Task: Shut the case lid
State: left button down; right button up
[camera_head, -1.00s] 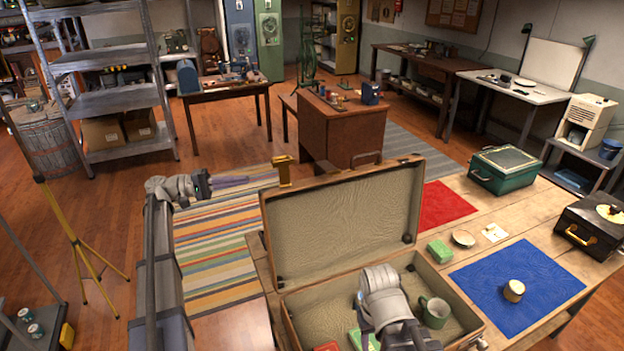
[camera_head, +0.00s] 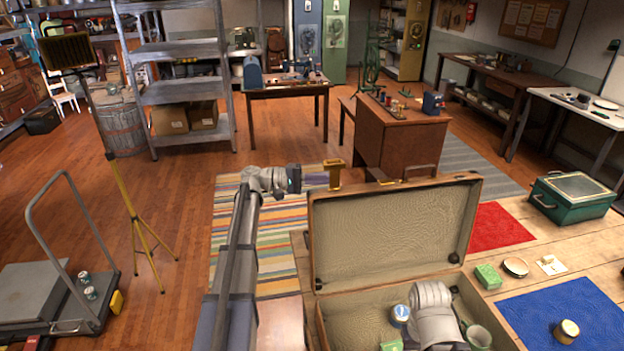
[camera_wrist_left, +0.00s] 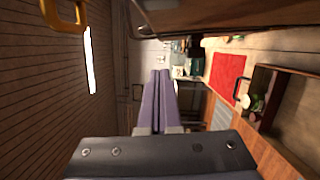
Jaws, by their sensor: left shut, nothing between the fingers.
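The brown case (camera_head: 322,318) stands on the wooden table with its lid (camera_head: 390,235) raised, the beige lining facing me. A brass latch (camera_head: 334,175) sticks up at the lid's top left corner. My left gripper (camera_head: 318,181) is shut and empty, at the lid's upper left, its purple fingers partly hidden by the latch. The left wrist view shows the shut fingers (camera_wrist_left: 161,88), the lid's brown edge (camera_wrist_left: 205,14) and the latch (camera_wrist_left: 66,14). My right arm reaches over the open case; its gripper does not show.
The case holds a green mug (camera_head: 478,337), a blue-and-white tin (camera_head: 400,315) and a green box (camera_head: 390,345). Right of it lie a green block (camera_head: 488,276), a small dish (camera_head: 515,267), a blue cloth (camera_head: 560,305) and a green case (camera_head: 570,197).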

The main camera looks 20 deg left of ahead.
aim_at(336, 185)
pick_arm(q)
jog(key=shift+s+d+r+p, duration=0.15)
jog(key=shift+s+d, duration=0.6)
jog(key=shift+s, duration=0.05)
jog(key=shift+s+d+r+p, duration=0.15)
jog(key=shift+s+d, duration=0.55)
jog(key=shift+s, duration=0.05)
